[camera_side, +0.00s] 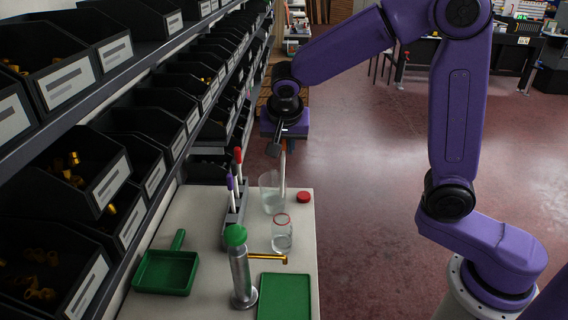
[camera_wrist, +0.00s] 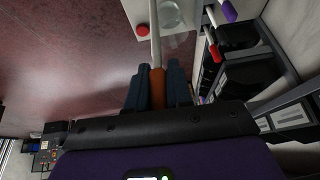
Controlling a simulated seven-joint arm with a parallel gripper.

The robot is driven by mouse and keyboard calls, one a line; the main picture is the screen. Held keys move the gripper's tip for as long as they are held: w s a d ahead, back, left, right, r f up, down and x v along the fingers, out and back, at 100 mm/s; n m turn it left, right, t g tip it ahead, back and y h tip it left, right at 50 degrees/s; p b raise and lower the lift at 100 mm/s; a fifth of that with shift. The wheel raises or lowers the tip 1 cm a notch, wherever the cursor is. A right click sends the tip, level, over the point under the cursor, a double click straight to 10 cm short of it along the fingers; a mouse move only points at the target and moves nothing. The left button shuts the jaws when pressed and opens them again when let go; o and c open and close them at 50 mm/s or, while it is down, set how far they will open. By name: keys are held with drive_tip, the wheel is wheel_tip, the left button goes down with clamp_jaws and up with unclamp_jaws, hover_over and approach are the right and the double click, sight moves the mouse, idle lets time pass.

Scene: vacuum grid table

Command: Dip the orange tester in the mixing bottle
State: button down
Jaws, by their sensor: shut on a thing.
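My gripper (camera_wrist: 152,75) is shut on the orange handle of the tester (camera_wrist: 157,88). The tester's white shaft points down in the side view (camera_side: 283,172), at the right side of a clear glass beaker (camera_side: 268,190). I cannot tell whether its tip is inside or beside the beaker. A small clear bottle with a red rim (camera_side: 282,236), apparently the mixing bottle, stands open in front of the beaker. It also shows in the wrist view (camera_wrist: 172,14). The red cap (camera_side: 303,197) lies on the table to the right.
A grey rack (camera_side: 235,222) holds a purple-topped pen (camera_side: 231,183) and a red-topped pen (camera_side: 238,156). A green-topped metal dispenser (camera_side: 240,268) with a gold spout stands in front. A green scoop (camera_side: 166,270) and green tray (camera_side: 285,300) lie nearby. Shelves of black bins (camera_side: 75,190) line the left.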

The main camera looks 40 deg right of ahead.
wheel_tip(320, 180, down, 18)
drive_tip(key=shift+r, duration=0.2)
idle(1.4)
idle(0.5)
drive_tip(key=shift+r, duration=7.9)
